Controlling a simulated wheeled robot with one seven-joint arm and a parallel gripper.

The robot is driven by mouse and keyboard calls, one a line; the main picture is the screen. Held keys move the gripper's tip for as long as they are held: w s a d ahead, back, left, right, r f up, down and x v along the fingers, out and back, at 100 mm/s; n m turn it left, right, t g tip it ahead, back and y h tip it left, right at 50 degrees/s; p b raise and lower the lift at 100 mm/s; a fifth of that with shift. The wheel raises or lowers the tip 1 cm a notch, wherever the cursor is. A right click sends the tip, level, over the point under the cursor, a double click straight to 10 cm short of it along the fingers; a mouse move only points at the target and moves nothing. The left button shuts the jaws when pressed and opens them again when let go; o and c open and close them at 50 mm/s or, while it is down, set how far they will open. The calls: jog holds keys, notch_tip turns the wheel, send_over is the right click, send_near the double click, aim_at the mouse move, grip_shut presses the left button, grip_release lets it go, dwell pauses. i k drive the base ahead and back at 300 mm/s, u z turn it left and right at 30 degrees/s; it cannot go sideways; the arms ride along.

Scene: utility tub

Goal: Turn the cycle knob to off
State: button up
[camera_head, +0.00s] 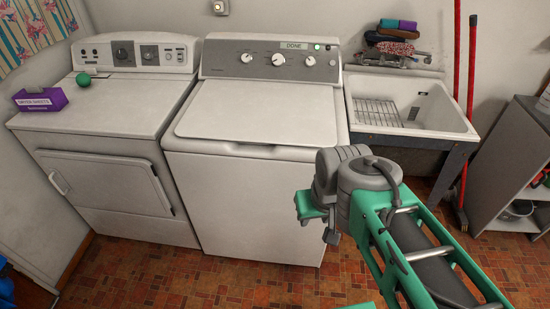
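The white washer (258,110) stands in the middle with its lid shut. Its grey panel carries three knobs: a left knob (246,57), a larger middle knob (278,59) and a right knob (310,61). A "DONE" label and a green light show on the panel. The dryer at left has two dark dials, a left dial (122,54) and a right dial (150,53). The lettering is too small to tell which is the cycle knob. My gripper (320,222) is in front of the washer's right side, low and apart from every knob. Its fingers are not clear.
A utility tub (430,105) with a wire rack stands right of the washer, folded cloths (397,30) above it. Red poles (468,90) lean beside it. A purple box (40,99) and green ball (83,79) lie on the dryer. The washer lid is clear.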

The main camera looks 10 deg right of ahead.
aim_at(277, 60)
jog(key=i, duration=1.15)
jog(key=z, duration=0.1)
